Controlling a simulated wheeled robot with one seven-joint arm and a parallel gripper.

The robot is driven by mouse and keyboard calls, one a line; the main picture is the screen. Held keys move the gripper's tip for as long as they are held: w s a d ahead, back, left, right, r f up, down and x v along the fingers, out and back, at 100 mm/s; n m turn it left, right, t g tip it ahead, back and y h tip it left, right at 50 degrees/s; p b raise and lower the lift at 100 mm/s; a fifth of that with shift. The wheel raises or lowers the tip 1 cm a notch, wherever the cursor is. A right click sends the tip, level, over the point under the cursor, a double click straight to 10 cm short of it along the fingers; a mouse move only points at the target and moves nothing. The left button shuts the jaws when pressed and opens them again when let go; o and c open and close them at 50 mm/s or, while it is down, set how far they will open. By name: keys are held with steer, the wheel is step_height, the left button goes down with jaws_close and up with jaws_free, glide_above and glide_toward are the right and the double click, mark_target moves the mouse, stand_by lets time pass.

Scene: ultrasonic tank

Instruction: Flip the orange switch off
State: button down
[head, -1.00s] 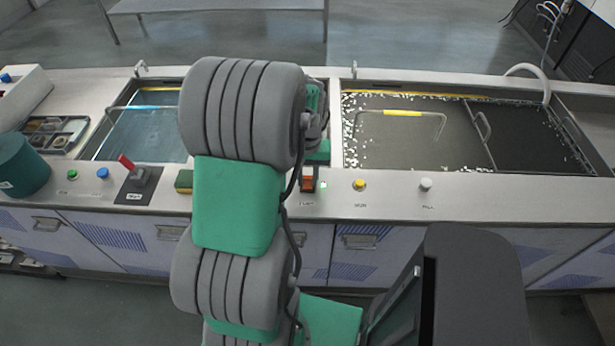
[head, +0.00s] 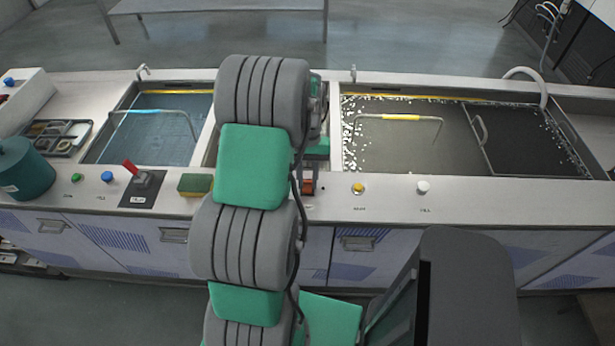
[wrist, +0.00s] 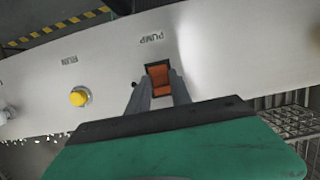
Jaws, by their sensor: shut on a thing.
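The orange rocker switch (head: 308,187) is set in the steel front panel, just right of my arm in the head view. In the wrist view the orange switch (wrist: 158,76) sits in a dark frame below the word PUMP, which appears upside down. My gripper (wrist: 158,92) has its two grey fingers at the switch, one on each side of its lower part, and is shut on it. A small indicator (head: 323,188) beside the switch is dark. My arm hides most of the gripper in the head view.
A yellow button (head: 358,188) and a white button (head: 424,187) lie right of the switch. A sponge (head: 195,184) and a red-handled lever (head: 131,167) are left. Behind are a blue-water tank (head: 160,135) and a tank with a wire handle (head: 400,118).

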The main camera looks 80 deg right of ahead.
mark_target(308, 181)
steer(key=c, duration=1.2)
jaws_free()
steer(key=shift+o, duration=0.2)
steer(key=b+v, duration=0.1)
steer(key=v, duration=0.6)
steer(key=shift+r, duration=0.4)
steer(key=shift+d, duration=0.1)
